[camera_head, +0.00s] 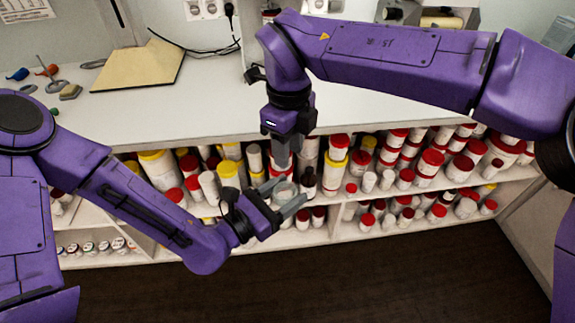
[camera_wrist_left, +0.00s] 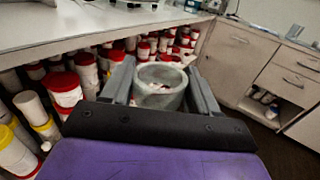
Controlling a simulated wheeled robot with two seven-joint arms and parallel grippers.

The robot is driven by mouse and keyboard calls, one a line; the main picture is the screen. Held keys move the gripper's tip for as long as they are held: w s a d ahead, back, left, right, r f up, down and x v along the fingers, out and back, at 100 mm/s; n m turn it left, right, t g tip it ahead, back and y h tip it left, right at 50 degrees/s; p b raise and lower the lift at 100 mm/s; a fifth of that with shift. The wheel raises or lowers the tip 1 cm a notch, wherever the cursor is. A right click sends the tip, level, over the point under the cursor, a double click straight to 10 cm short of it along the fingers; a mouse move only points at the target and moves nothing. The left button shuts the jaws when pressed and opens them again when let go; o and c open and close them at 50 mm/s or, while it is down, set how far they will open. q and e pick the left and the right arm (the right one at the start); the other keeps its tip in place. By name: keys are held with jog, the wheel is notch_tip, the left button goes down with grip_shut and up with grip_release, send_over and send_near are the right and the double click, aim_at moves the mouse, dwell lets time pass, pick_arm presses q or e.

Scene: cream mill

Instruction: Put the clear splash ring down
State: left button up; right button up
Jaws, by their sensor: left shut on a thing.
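The clear splash ring (camera_head: 285,189) is a translucent, greyish, cup-like ring. My left gripper (camera_head: 290,194) is shut around it, with one finger on each side. In the left wrist view the ring (camera_wrist_left: 160,88) sits between the two grey fingers, its round opening facing up and roughly level. In the head view it is in front of the shelves, below the counter's front edge, with nothing seen under it. My right gripper (camera_head: 282,160) points down just above the ring. Its fingers appear edge-on, so their gap cannot be seen.
The white counter (camera_head: 210,105) has wide bare room in front of a beige board (camera_head: 138,66). Small tools, including a blue one (camera_head: 18,74), lie at its left. Shelves below hold many red- and yellow-lidded jars (camera_head: 432,163). The dark floor (camera_head: 330,280) is clear.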

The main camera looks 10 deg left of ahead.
pick_arm(q)
jog(key=shift+c, duration=0.4)
pick_arm(e)
notch_tip(320, 180, up, 3)
jog(key=shift+w+d+f, duration=0.1)
jog(key=shift+w, duration=0.05)
jog(key=w+d+f+m, duration=0.3)
jog(key=d+f+m, duration=0.1)
jog(key=d+f, duration=0.2)
pick_arm(q)
jog(key=w+d+f+m+g+h, duration=0.4)
jog(key=f+g, duration=0.1)
jog(key=shift+d+m+g, duration=0.15)
jog(key=shift+m+g, duration=0.15)
pick_arm(e)
jog(key=f, duration=1.1)
jog(key=shift+s+a, duration=0.2)
jog(key=shift+a, duration=0.2)
grip_shut()
